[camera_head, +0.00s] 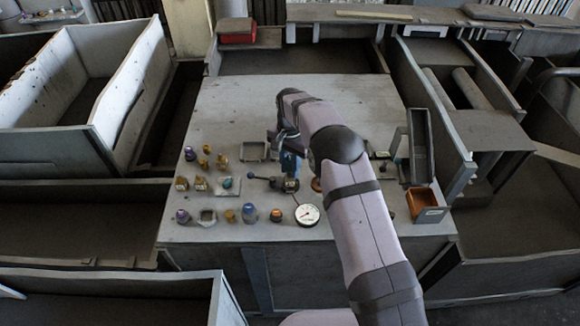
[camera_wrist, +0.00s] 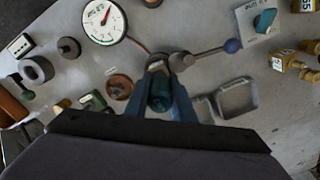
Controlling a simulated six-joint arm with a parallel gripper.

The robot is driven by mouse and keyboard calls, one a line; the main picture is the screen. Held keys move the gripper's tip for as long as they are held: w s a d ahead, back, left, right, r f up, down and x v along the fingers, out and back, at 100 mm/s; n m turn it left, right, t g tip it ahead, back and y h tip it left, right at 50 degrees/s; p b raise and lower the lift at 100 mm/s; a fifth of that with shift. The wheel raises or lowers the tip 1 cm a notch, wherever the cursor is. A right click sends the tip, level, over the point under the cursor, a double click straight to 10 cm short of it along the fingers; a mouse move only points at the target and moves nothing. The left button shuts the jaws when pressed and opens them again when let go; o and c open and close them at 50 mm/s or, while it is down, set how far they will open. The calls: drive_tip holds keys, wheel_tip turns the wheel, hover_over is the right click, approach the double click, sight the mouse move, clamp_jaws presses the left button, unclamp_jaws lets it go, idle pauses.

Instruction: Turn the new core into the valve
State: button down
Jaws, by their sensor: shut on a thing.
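My gripper (camera_head: 290,168) points down over the middle of the grey bench top. In the wrist view its two blue fingers are shut on a dark teal piece (camera_wrist: 161,93). I cannot tell from its visible part whether this piece is the new core itself or a tool holding it. The valve (camera_head: 291,185) stands directly below the fingertips, with a lever ending in a dark ball; in the wrist view the lever (camera_wrist: 208,52) reaches right to a blue ball. The valve's mouth is partly hidden by the held piece. I cannot tell whether they touch.
A round white gauge (camera_head: 307,215) sits close in front of the valve. A copper-coloured round part (camera_wrist: 119,87) and an empty grey tray (camera_wrist: 236,98) flank the fingers. Several small brass and coloured fittings stand at the left. An orange bin (camera_head: 427,205) is at the right edge.

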drive_tip(key=shift+f, duration=0.3)
drive_tip(key=shift+m, duration=2)
drive_tip(key=shift+m, duration=2)
drive_tip(key=m, duration=0.2)
drive_tip(key=shift+m+b, duration=0.3)
drive_tip(key=shift+m, duration=0.7)
